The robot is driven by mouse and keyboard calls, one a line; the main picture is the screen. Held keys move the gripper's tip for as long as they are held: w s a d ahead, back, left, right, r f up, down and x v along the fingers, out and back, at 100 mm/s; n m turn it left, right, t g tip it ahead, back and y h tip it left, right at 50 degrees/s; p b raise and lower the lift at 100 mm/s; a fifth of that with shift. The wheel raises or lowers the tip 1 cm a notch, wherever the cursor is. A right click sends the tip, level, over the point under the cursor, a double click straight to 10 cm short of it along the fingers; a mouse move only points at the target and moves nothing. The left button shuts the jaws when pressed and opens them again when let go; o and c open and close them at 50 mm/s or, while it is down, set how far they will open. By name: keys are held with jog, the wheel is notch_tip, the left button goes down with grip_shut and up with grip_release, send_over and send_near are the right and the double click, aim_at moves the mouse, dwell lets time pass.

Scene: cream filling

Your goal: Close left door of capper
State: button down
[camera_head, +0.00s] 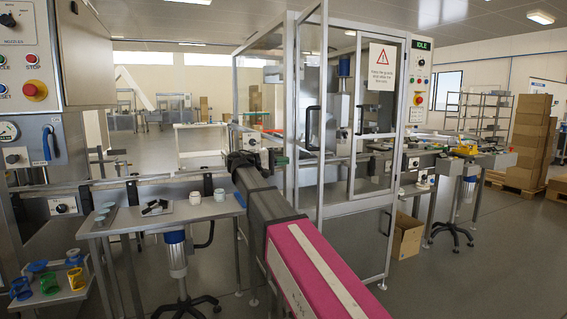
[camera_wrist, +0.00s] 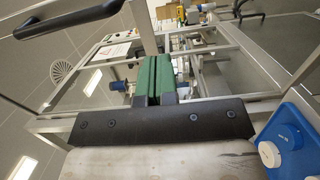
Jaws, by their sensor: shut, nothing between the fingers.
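The capper is a glazed metal-framed cabinet (camera_head: 292,18). Its left door (camera_head: 322,70) stands open, swung out towards me, with a black vertical handle (camera_head: 313,128). The right door (camera_head: 388,130) carries a warning sign and its own handle, and looks shut. My gripper (camera_head: 243,158) is left of the open door in the head view, apart from its handle. In the wrist view my gripper's green fingers (camera_wrist: 165,78) are shut together and empty. A black handle (camera_wrist: 85,22) shows at upper left there, clear of the fingers.
A side table (camera_head: 165,222) with small cups and a tray stands to the left. A conveyor (camera_head: 155,178) runs behind it towards the capper. A control box (camera_head: 85,55) is at upper left. A cardboard box (camera_head: 407,238) sits under the machine. Open floor lies at lower right.

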aim_at(316, 159)
jog(key=d, duration=0.3)
jog(key=w+d, duration=0.1)
jog(key=d, duration=0.6)
jog(key=shift+w+d, duration=0.3)
